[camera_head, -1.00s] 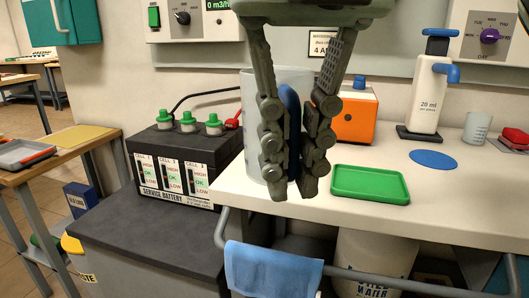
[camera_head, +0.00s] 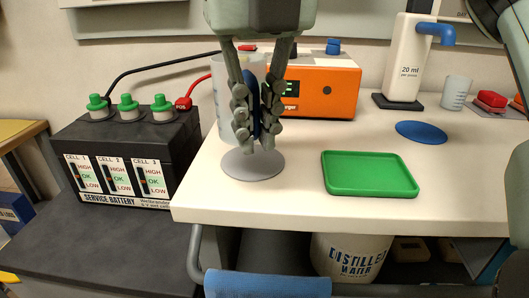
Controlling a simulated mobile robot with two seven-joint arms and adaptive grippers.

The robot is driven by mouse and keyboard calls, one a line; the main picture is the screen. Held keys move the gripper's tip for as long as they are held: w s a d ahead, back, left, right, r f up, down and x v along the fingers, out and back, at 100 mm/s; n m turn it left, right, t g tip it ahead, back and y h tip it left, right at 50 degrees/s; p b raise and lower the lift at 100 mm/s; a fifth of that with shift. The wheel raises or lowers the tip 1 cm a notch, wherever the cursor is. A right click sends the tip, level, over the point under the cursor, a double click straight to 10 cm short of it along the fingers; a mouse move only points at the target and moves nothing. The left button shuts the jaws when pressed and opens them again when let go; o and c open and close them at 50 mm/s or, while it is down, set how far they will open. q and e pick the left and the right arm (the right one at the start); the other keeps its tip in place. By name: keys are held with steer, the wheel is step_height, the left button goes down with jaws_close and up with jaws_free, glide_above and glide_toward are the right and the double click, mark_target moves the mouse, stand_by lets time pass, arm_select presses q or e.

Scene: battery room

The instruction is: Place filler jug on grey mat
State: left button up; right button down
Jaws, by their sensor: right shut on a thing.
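My right gripper (camera_head: 257,140) points down and is shut on the blue handle of the filler jug (camera_head: 220,110). The jug is pale and translucent, upright, and partly hidden behind the fingers. The round grey mat (camera_head: 254,168) lies on the white worktop near its left front corner. The fingertips overlap the back of the mat in the picture, and the jug's base appears at or just behind its far edge. I cannot tell whether the jug touches the worktop. My left gripper is not in view.
A green tray (camera_head: 370,174) lies right of the mat. An orange charger (camera_head: 325,90) stands behind. A blue round mat (camera_head: 421,132), a white dispenser (camera_head: 408,65) and a small beaker (camera_head: 456,92) are further right. The black service battery (camera_head: 125,150) stands to the left.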

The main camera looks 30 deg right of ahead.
steer(key=shift+w+d+f, duration=0.85)
steer(key=shift+w+d, duration=0.1)
steer(key=shift+d, duration=0.15)
steer(key=shift+w+d+f, duration=0.3)
steer(key=shift+d+f, duration=0.05)
steer(key=shift+f, duration=1.95)
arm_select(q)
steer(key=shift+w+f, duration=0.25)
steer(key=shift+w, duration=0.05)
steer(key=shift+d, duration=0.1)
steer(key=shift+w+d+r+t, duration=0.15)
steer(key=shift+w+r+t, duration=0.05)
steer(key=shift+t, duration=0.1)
arm_select(e)
steer(key=shift+f, duration=0.1)
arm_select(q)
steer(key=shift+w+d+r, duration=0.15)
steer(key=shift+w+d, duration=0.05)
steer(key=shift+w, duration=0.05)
arm_select(e)
steer(key=c, duration=1.6)
jaws_free()
